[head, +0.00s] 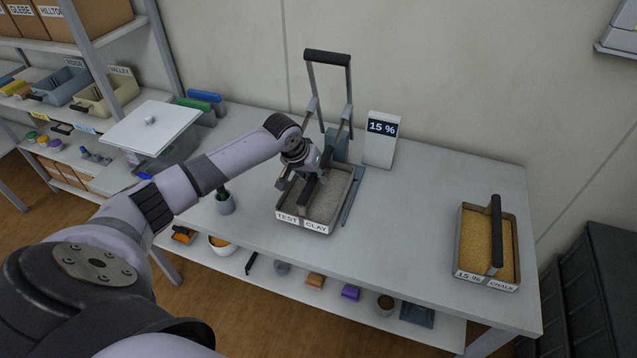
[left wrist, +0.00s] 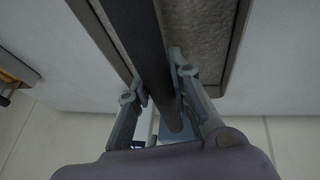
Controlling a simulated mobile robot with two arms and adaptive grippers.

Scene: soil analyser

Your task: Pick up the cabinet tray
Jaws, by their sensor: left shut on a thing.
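A grey metal tray (head: 303,224) labelled "TEST CLAY" holds grey soil and is at the middle of the table, in front of the lever press. A dark bar handle (left wrist: 150,40) runs across it in the left wrist view. My left gripper (head: 311,186) is over the tray with its fingers shut on this handle, one on each side. The gripper hides part of the handle and soil in the head view. I cannot tell whether the tray touches the table. No label reads "cabinet". My right gripper is not in view.
A lever press (head: 328,60) and a "15 %" display (head: 381,140) stand behind the tray. A "15 % CHALK" tray (head: 488,281) of yellow soil is at the right. The table between the trays is clear.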

